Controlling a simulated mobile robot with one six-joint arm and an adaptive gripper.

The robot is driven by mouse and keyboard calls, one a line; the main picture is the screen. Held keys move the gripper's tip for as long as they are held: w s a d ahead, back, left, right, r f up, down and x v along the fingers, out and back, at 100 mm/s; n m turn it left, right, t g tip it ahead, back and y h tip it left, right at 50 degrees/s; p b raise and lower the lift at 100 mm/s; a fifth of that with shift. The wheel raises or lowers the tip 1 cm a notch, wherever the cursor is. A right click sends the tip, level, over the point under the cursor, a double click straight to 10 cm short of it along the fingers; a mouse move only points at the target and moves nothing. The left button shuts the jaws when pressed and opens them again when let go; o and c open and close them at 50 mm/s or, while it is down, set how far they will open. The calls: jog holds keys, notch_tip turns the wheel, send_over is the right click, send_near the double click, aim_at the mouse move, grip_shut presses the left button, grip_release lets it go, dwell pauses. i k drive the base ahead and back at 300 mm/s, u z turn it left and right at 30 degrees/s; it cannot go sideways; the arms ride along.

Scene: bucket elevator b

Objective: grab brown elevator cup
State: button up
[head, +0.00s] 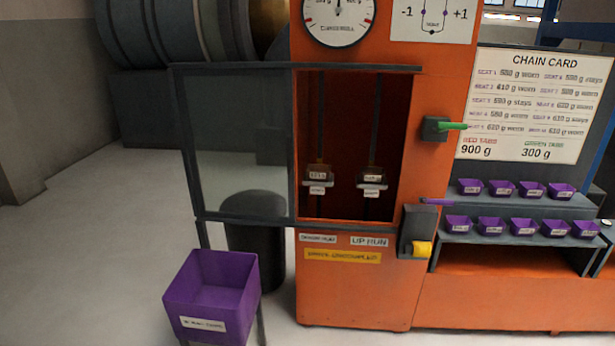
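Two small brown elevator cups hang on the dark vertical runs inside the open front of the orange elevator housing (440,60). The left brown cup (318,168) and the right brown cup (372,170) sit at about the same height. Each has small white labels on and below it, too small to read surely. My gripper is not in view, so its distance from the cups cannot be told.
A glass panel (235,130) in a dark frame stands left of the opening. A purple bin (210,290) stands at front left. Purple cups (490,226) line two shelves at right. Green (452,126) and purple (436,202) handles stick out right of the opening.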

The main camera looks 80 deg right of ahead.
aim_at(318, 173)
jog(key=i, duration=1.5)
jog(key=z, duration=3.45)
